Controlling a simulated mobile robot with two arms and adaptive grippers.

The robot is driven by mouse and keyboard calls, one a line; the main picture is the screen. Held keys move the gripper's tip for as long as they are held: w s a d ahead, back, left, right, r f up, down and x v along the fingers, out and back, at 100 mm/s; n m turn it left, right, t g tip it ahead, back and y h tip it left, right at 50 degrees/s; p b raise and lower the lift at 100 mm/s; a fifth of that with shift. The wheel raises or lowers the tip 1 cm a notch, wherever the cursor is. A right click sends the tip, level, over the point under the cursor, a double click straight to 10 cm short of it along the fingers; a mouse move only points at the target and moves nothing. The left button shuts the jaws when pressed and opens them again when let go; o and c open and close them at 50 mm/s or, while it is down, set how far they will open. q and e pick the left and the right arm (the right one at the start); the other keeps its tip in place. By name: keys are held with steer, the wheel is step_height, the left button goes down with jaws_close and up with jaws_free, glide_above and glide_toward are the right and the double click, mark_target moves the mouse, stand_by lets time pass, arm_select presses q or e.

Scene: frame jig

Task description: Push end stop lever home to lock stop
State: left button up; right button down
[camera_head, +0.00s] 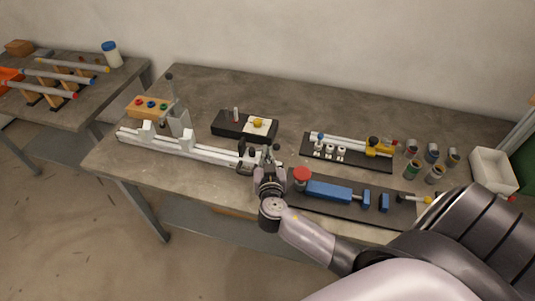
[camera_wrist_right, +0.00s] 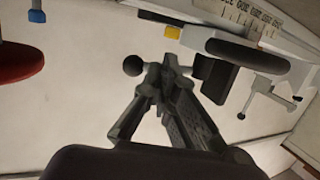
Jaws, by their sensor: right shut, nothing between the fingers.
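The white rail (camera_head: 190,151) lies along the front of the bench, and its dark end stop (camera_head: 246,154) sits near its right end. In the right wrist view a dark ball knob (camera_wrist_right: 133,66), which looks like the end of the stop lever, shows just left of my fingertips. Its rod passes behind the fingertips toward a black block (camera_wrist_right: 215,80); whether they touch I cannot tell. My right gripper (camera_head: 268,168) is shut and empty beside the rail's right end; its closed fingers show in the wrist view (camera_wrist_right: 165,75). My left gripper is out of view.
A black base with a blue cylinder (camera_head: 328,191) and red knob (camera_head: 301,175) stands close right of my gripper. A black box (camera_head: 229,126) and a yellow-fitted fixture (camera_head: 378,148) stand behind. Several small cups and a white bin (camera_head: 493,171) are at right.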

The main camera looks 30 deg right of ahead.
steer(key=shift+d+n+y+b, duration=0.15)
steer(key=shift+n+y+b, duration=0.15)
steer(key=shift+n+y, duration=0.15)
steer(key=shift+w+d+n+t+y, duration=0.15)
steer(key=shift+n+t+y, duration=0.1)
steer(key=shift+t+y, duration=0.2)
steer(key=shift+w+d+n+t+y+b, duration=0.25)
steer(key=shift+d+n+t+y+b, duration=0.1)
steer(key=shift+n+y+b, duration=0.55)
steer(key=shift+w+d, duration=0.2)
steer(key=shift+w+d+n+y, duration=0.25)
steer(key=shift+n+y, duration=0.25)
steer(key=shift+y, duration=0.4)
